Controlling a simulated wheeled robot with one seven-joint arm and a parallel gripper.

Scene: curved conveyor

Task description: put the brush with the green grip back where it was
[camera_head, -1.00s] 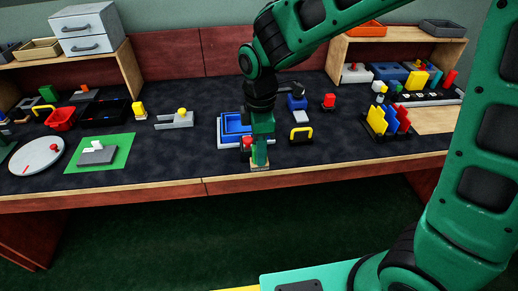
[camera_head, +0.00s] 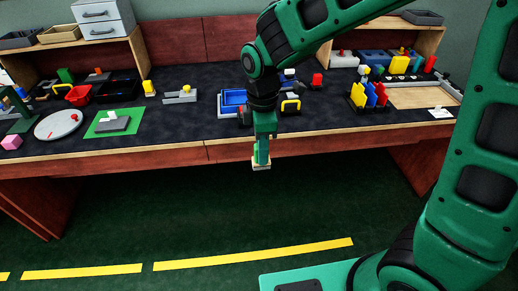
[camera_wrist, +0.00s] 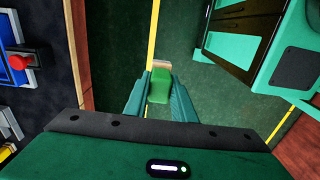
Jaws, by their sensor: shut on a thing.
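The brush with the green grip (camera_wrist: 159,88) is between the fingers of my gripper (camera_wrist: 160,100) in the wrist view. Its green grip lies between the two fingers, and a pale tan end sticks out beyond the fingertips. In the head view my gripper (camera_head: 262,155) points down, shut on the brush (camera_head: 261,165), in front of the table's front edge and over the floor. Most of the grip is hidden by the fingers in the head view.
The long dark table (camera_head: 185,117) holds a blue tray (camera_head: 233,97), a green mat (camera_head: 95,131), a round grey plate (camera_head: 47,127) and a rack of coloured pieces (camera_head: 368,105).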

